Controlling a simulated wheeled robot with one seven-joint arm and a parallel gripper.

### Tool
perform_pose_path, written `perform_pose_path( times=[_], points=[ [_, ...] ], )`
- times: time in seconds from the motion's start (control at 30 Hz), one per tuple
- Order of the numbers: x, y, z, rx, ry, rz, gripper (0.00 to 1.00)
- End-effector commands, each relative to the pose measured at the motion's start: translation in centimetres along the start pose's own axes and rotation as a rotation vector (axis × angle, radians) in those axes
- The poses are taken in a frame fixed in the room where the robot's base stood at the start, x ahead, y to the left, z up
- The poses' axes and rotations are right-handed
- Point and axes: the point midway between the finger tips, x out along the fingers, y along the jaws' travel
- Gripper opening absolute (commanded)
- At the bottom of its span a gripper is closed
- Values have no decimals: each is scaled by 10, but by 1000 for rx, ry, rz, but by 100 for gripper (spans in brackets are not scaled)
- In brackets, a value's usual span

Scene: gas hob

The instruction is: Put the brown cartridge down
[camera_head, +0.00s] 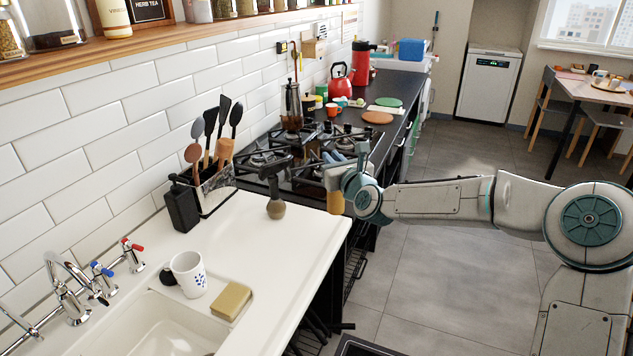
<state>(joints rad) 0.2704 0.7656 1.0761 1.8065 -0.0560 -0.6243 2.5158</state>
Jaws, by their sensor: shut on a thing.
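My gripper (338,178) is in the middle of the view, at the hob's front edge, with my arm reaching in from the right. It is shut on the brown cartridge (335,203), an orange-brown piece whose lower part shows below the gripper. The cartridge hangs upright near the right end of the white counter. Its upper part and the finger contact are hidden. I cannot tell how high it is above the surfaces behind it. The gas hob (310,183) with black grates lies behind the gripper.
A dark tool with a rounded brown end (275,209) is by the hob's left side. Left are a utensil holder (216,188), black bottle (182,205), white mug (188,274) and sponge (232,300). The white counter (285,250) has clear room. A red kettle (340,82) stands beyond the hob.

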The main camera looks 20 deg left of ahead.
Motion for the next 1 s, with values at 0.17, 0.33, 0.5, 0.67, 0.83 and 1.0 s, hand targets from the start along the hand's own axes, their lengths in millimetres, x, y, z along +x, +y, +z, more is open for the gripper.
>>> perform_pose_path(
  times=[0.17, 0.33, 0.5, 0.67, 0.83, 1.0],
  points=[
    [23, 20, -17, 1, 0, 3, 0],
    [39, 31, -29, 0, -1, 0, 0],
    [45, 34, -36, 0, 0, -1, 0],
    [45, 35, -53, 0, 1, -1, 0],
    [45, 35, -74, 0, 0, 0, 0],
    [45, 35, -74, 0, -2, -1, 0]
  ],
)
